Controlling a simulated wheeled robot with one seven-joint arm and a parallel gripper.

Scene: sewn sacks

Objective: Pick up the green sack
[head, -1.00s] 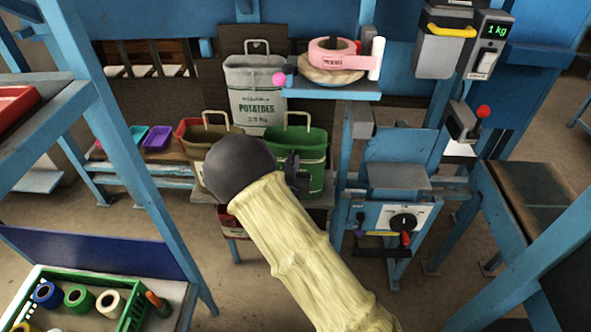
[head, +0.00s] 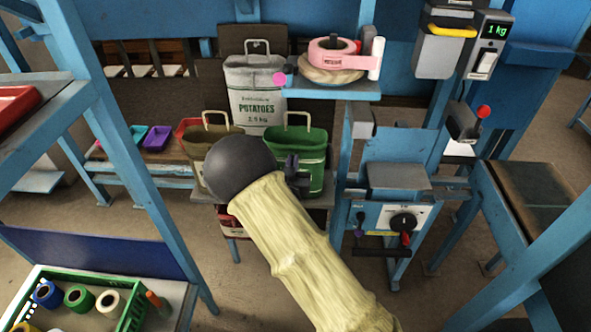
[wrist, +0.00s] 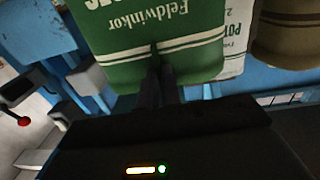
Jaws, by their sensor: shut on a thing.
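The green sack (head: 312,160) stands upright on a low shelf in the head view, with a pale loop handle at its top. My gripper (head: 292,172) is at its front left side, partly hidden behind my own arm. In the wrist view the green sack (wrist: 160,35) fills the upper middle, with white lettering and stripes. My gripper's dark fingers (wrist: 159,80) meet the sack near its striped edge and are shut on its fabric.
A brown sack (head: 218,135) stands left of the green one, and a white potato sack (head: 256,100) stands behind. A blue shelf (head: 335,92) with pink tape (head: 332,52) overhangs at right. A machine with a dial (head: 403,221) stands to the right.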

